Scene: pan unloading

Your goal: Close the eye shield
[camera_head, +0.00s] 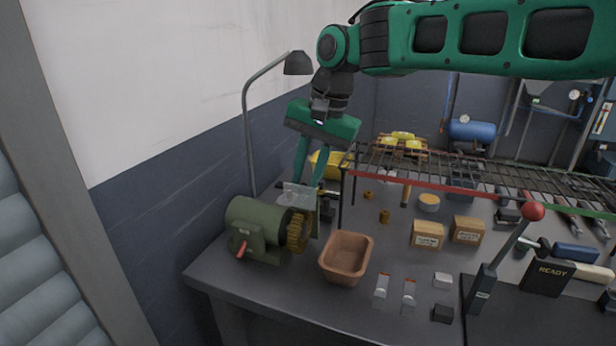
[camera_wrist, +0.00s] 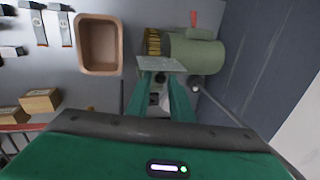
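The eye shield (camera_head: 299,195) is a small clear plate on the green bench grinder (camera_head: 257,226). It stands above and beside the grinder's brass-coloured wheel (camera_head: 299,232). My gripper (camera_head: 311,182) points down at the shield from above, with its two green fingers spread apart. In the wrist view the shield (camera_wrist: 160,64) lies across the tips of my gripper (camera_wrist: 160,78), and a gap shows between the fingers. I cannot tell whether the fingertips touch the plate. The grinder (camera_wrist: 195,52) shows just beyond it.
A brown bin (camera_head: 346,258) stands right of the grinder. A wire rack (camera_head: 450,168) with a red front edge rises to the right of my gripper. A lamp (camera_head: 298,64) on a bent pole stands to the left, near the wall. Small boxes (camera_head: 428,234) lie further right.

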